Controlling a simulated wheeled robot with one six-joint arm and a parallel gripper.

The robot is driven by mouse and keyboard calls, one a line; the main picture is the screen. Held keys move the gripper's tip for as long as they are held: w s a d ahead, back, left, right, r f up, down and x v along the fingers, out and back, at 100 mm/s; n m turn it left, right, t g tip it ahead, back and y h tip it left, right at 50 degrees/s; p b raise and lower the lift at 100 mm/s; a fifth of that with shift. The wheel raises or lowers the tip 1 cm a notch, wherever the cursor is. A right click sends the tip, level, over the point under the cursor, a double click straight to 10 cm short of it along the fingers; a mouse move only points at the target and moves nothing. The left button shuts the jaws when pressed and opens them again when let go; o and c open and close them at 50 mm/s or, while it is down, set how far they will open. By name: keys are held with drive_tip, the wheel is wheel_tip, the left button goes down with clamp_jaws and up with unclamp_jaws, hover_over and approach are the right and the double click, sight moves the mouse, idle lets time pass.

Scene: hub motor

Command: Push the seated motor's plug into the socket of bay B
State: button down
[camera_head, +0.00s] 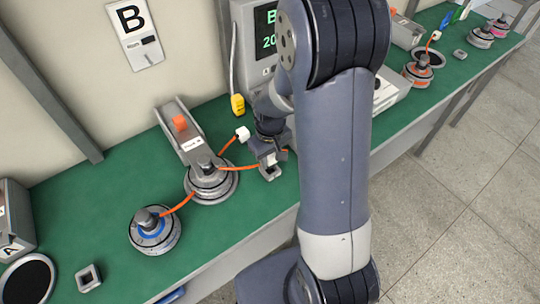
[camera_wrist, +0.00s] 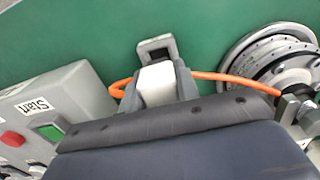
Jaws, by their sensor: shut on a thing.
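The seated motor (camera_head: 208,183) is a silver disc in a round ring holder on the green bench; it also shows at the right of the wrist view (camera_wrist: 278,65). An orange cable runs from it to my gripper (camera_head: 268,158). In the wrist view my gripper (camera_wrist: 157,85) is shut on a white plug (camera_wrist: 155,78). A small grey hollow block, seemingly the bay B socket (camera_head: 271,174), stands right at the jaws; its square frame shows just beyond the plug in the wrist view (camera_wrist: 156,47). How far the plug is inside it is hidden.
A blue-ringed motor (camera_head: 155,231) lies at left, with an orange cable. A loose white plug (camera_head: 242,133) lies behind my gripper. A screen (camera_head: 265,35) stands behind my arm.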

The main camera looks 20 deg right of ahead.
drive_tip(key=shift+f, duration=0.15)
idle(0.4)
drive_tip(key=shift+f+b, duration=0.5)
drive_tip(key=shift+f+b, duration=0.4)
drive_tip(key=shift+f, duration=0.05)
drive_tip(key=shift+f+b, duration=0.25)
drive_tip(key=shift+b, duration=0.05)
drive_tip(key=shift+s+f, duration=0.1)
drive_tip(key=shift+s, duration=0.05)
idle(0.7)
